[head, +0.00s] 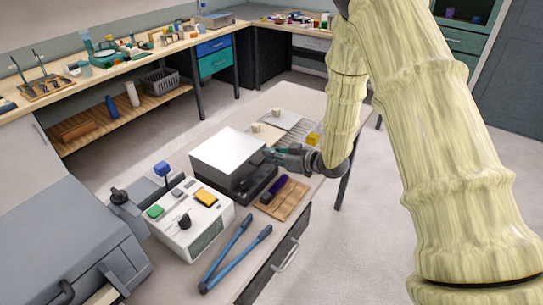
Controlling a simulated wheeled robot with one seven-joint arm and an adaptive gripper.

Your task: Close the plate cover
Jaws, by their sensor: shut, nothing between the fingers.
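The plate cover (228,151) is a light grey, flat-topped lid on a dark, low unit (258,186) near the middle of the table. I cannot tell whether the cover is fully down or slightly raised. My gripper (272,154) comes in from the right and is shut and empty. Its fingertips are at the right edge of the cover, above the dark unit. I cannot tell whether they touch it. My arm's pale sleeve fills the right of the view.
A white box with coloured buttons (190,222) stands front left of the unit. A wooden tray (286,201) with a purple item lies to its right. A blue-handled tool (236,257) lies in front. A pale plate with a small block (281,120) is behind.

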